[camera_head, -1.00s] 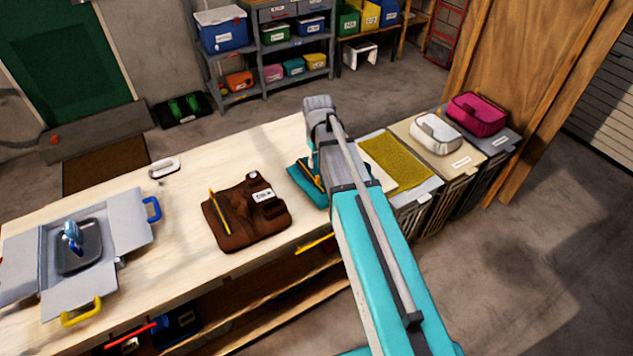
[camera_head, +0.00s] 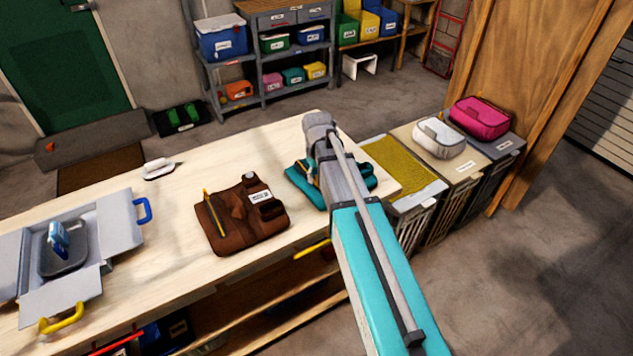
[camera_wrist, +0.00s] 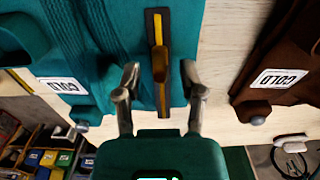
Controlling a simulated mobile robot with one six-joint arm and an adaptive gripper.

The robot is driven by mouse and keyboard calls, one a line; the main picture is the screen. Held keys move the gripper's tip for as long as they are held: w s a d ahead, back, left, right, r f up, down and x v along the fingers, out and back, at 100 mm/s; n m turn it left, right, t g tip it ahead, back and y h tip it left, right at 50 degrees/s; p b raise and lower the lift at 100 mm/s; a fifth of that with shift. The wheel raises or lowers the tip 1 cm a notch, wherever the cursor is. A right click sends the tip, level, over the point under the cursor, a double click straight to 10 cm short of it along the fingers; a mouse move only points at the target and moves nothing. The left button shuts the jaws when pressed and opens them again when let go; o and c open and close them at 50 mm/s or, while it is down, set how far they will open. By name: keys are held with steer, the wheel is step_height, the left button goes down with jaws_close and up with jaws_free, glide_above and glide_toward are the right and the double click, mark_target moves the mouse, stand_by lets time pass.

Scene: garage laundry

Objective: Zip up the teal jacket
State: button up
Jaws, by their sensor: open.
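The teal jacket (camera_head: 301,191) lies folded on the wooden bench, partly hidden behind my arm in the head view. In the wrist view the teal jacket (camera_wrist: 105,45) fills the upper left, with a white label on it. A dark strip with a yellow line, the zipper (camera_wrist: 163,97), runs up its right part. A brownish pull tab (camera_wrist: 159,62) sits on the strip. My gripper (camera_wrist: 160,76) is open, with one finger on each side of the strip and the tab between them. I cannot tell whether the fingers touch the jacket.
A brown jacket (camera_head: 241,217) with its own yellow-lined strip lies left of the teal one. A grey folding board (camera_head: 118,229) is at the bench's left end, and a white-handled object (camera_head: 158,169) near the back edge. Bins with pouches stand right. Bare bench (camera_head: 225,158) shows behind the jackets.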

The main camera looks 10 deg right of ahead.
steer(key=shift+f, duration=0.4)
jaws_close()
stand_by(0.4)
